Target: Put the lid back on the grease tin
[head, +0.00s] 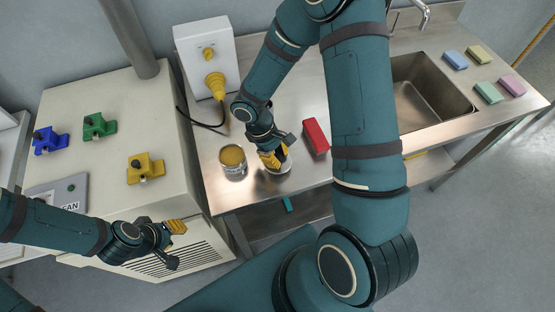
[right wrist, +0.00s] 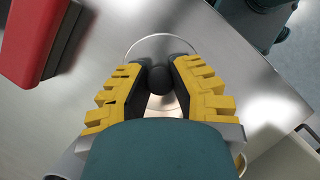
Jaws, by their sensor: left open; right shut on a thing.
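The grease tin (head: 233,163) stands upright and uncovered on the steel bench, with yellow-brown grease showing inside. The lid (head: 284,169) is a pale metal disc to the right of the tin, near the bench's front edge. My right gripper (head: 274,158) is above the lid and shut on its black knob (right wrist: 158,80). The lid's round rim (right wrist: 160,39) shows past the fingers in the right wrist view. I cannot tell whether the lid touches the bench. My left gripper (head: 174,245) is open and empty, low in front of the beige cabinet.
A red block (head: 315,136) lies right of the lid; it also shows in the right wrist view (right wrist: 38,38). A white box (head: 206,50) with a yellow plug and black cable stands behind the tin. The sink (head: 430,100) and several sponges are further right. Coloured clamps sit on the cabinet (head: 110,185).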

